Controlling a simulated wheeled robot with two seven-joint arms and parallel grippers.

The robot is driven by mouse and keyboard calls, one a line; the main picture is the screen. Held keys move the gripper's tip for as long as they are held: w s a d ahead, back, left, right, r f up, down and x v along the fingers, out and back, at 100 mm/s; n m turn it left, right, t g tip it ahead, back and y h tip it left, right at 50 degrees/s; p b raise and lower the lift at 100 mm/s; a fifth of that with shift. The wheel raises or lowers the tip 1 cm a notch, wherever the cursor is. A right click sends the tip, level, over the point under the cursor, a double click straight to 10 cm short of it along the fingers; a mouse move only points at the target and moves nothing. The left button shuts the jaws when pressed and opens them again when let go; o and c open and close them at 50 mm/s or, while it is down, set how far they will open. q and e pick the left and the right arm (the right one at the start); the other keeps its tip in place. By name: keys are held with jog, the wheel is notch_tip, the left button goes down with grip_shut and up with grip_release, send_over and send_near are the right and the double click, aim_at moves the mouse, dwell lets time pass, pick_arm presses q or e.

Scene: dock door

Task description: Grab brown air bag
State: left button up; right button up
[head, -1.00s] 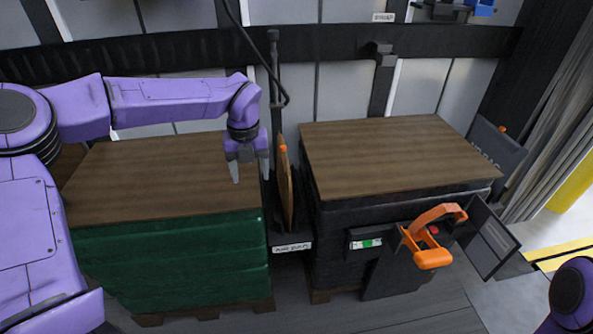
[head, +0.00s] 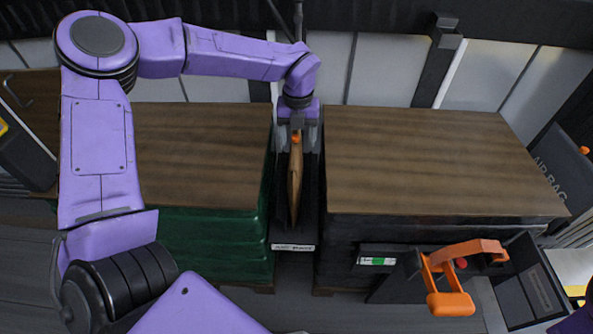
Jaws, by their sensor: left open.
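The brown air bag (head: 295,188) stands upright on edge, thin side toward me, in the gap between two stacks. An orange valve (head: 296,138) shows at its top. My left gripper (head: 297,145) points down over the top of the bag, with one finger on each side of it. The jaws are open, and I cannot tell whether the fingers touch the bag. My right gripper is not in view.
A wood-topped green stack (head: 215,243) is close on the left and a wood-topped black stack (head: 440,165) on the right. A label plate (head: 293,247) is below the bag. An orange-handled tool (head: 455,275) is at the right front. A dark panel marked AIR BAG (head: 555,175) is far right.

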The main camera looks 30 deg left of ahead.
pick_arm(q)
jog(key=f, duration=0.5)
jog(key=shift+s+a, duration=0.15)
jog(key=shift+a, duration=0.1)
grip_shut()
